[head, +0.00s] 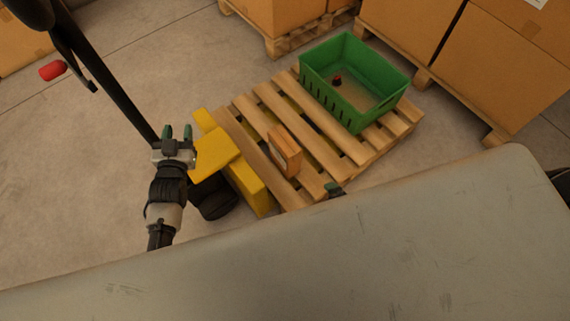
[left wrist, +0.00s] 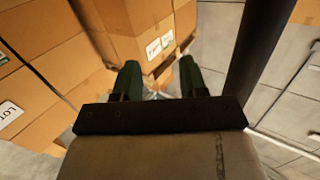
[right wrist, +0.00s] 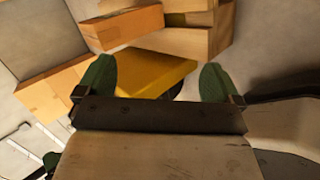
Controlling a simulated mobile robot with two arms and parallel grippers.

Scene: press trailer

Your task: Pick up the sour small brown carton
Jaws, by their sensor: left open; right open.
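The small brown carton (head: 285,150) stands on the wooden pallet (head: 262,118), near its left side. No taste label is readable on it. My left gripper (head: 178,132) is open and empty, left of the pallet and apart from the carton. It also shows in the left wrist view (left wrist: 158,80), with stacked boxes beyond it. My right gripper is mostly hidden in the head view; only a green fingertip (head: 334,188) shows at the pallet's near edge, right of the carton. In the right wrist view the right gripper (right wrist: 158,78) is open, with nothing between its fingers.
A green crate (head: 352,118) with a small dark and red item inside stands on the pallet's far right. A yellow pallet truck (head: 245,182) meets the pallet's left side. Large cardboard boxes (head: 510,70) stand behind. A large grey surface covers the foreground. The left floor is mostly clear.

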